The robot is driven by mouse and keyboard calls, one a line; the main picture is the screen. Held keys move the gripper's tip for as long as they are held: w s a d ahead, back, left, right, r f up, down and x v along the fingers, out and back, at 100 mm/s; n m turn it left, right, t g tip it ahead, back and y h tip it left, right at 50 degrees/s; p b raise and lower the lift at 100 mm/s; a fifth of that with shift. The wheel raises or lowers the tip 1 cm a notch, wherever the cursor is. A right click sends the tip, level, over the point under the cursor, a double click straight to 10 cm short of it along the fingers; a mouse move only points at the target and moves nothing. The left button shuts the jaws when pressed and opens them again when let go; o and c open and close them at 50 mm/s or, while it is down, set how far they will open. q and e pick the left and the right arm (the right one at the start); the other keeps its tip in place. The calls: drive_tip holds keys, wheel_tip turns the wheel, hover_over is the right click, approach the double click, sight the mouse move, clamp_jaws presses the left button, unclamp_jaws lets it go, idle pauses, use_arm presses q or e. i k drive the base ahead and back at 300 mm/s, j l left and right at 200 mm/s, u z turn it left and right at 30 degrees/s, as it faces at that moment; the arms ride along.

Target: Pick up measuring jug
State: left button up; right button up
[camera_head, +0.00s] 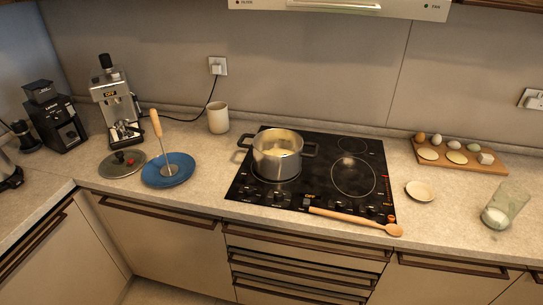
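A clear glass vessel (507,203), which looks like the measuring jug, is on the counter at the far right. It has some white stuff low inside it. Its handle and markings are too small to tell. Neither of my grippers is in view, and nothing touches the vessel.
A small pale dish (420,191) is left of the vessel, and a wooden board (478,164) with eggs and other small foods is behind it. The black hob (243,187) bears a steel pot (277,165). A wooden spoon (350,219) lies along the hob's front. A blue plate (152,178) is further left.

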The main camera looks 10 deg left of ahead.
sight(510, 198)
drive_tip(key=u, duration=0.15)
drive_tip(key=z, duration=1.55)
